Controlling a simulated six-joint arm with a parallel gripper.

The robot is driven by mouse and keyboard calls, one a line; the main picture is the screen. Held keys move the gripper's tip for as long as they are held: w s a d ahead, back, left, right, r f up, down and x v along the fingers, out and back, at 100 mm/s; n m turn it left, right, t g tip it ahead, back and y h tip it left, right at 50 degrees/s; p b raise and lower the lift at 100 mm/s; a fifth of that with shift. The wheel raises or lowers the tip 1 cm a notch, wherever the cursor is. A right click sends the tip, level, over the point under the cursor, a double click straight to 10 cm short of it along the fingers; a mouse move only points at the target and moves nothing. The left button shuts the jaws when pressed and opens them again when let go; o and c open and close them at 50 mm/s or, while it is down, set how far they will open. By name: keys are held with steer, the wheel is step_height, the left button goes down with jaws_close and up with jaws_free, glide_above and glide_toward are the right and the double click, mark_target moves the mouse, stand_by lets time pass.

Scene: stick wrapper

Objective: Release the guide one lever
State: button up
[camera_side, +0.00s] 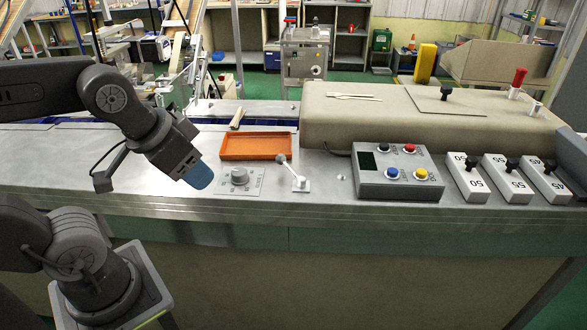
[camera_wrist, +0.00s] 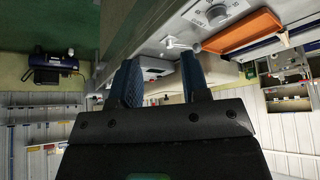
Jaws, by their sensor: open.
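A small silver lever (camera_side: 291,172) with a light knob stands tilted on a square plate on the steel counter, right of a round dial (camera_side: 239,176). I cannot tell whether this is the guide one lever. It also shows in the wrist view (camera_wrist: 180,44), beyond the fingers, with the dial (camera_wrist: 216,14) near it. My gripper (camera_side: 200,176) is above the counter's front part, left of the dial and apart from the lever. In the wrist view its two blue fingers (camera_wrist: 160,80) are spread with nothing between them.
An orange tray (camera_side: 256,146) lies behind the dial and lever. A grey button box (camera_side: 398,176) stands to the right, then several white numbered blocks (camera_side: 467,180). A beige cover (camera_side: 400,118) stands behind.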

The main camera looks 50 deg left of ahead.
steer(key=shift+w+a+r, duration=0.1)
steer(key=shift+w+a, duration=0.05)
steer(key=shift+w, duration=0.15)
steer(key=c, duration=0.3)
steer(key=shift+m+g, duration=0.5)
steer(key=shift+g, duration=0.2)
steer(key=w+a, duration=0.1)
steer(key=w, duration=0.1)
steer(key=w+a, duration=0.1)
steer(key=w, duration=0.1)
steer(key=w+a, duration=0.2)
steer(key=w, duration=0.1)
steer(key=shift+w+r, duration=0.1)
steer(key=shift+r, duration=0.25)
jaws_close()
steer(key=w+a+f+m, duration=0.1)
steer(key=w+a, duration=0.4)
steer(key=w, duration=0.1)
steer(key=shift+a+g+h, duration=0.2)
steer(key=shift+g+h, duration=0.1)
